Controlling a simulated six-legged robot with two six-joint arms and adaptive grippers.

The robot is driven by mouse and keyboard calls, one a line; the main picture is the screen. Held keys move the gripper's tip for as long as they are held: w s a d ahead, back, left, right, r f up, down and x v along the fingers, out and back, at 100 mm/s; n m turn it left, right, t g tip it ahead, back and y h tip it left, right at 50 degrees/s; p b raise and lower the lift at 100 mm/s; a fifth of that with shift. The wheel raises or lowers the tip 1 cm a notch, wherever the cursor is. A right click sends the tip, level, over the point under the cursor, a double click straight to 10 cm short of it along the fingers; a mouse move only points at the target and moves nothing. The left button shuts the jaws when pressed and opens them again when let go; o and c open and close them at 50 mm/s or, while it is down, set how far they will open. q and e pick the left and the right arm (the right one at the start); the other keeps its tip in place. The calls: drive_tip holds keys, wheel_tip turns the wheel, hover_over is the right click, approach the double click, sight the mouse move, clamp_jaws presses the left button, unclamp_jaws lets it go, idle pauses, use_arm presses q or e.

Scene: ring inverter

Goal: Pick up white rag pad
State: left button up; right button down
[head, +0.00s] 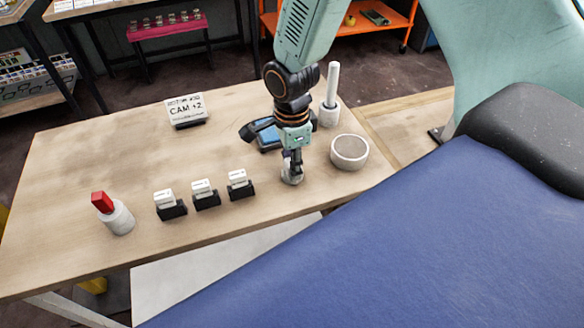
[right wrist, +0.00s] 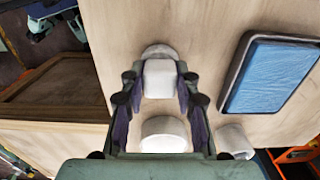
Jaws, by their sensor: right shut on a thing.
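My right gripper (head: 291,166) points down at the bench's front part, right of the middle. In the right wrist view my right gripper (right wrist: 160,100) has its dark fingers on either side of the white rag pad (right wrist: 160,77), shut on it. The pad is a small white block. A round pale holder (head: 292,178) shows at the fingertips in the head view, and its rim (right wrist: 158,50) shows behind the pad in the wrist view. I cannot tell whether the pad still touches the holder. My left gripper is not in view.
A round dish (head: 350,152) and a white stick in a holder (head: 331,90) stand right of the gripper. A blue-topped tray (right wrist: 270,75) lies close by. Several items, including a red-topped cylinder (head: 118,218), stand left. The wooden bench (head: 80,160) is clear at back left.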

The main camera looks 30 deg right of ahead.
drive_tip(key=shift+r, duration=0.3)
wheel_tip(320, 180, up, 9)
drive_tip(key=shift+f+p, duration=0.2)
drive_tip(key=shift+p, duration=0.55)
drive_tip(key=shift+r, duration=0.4)
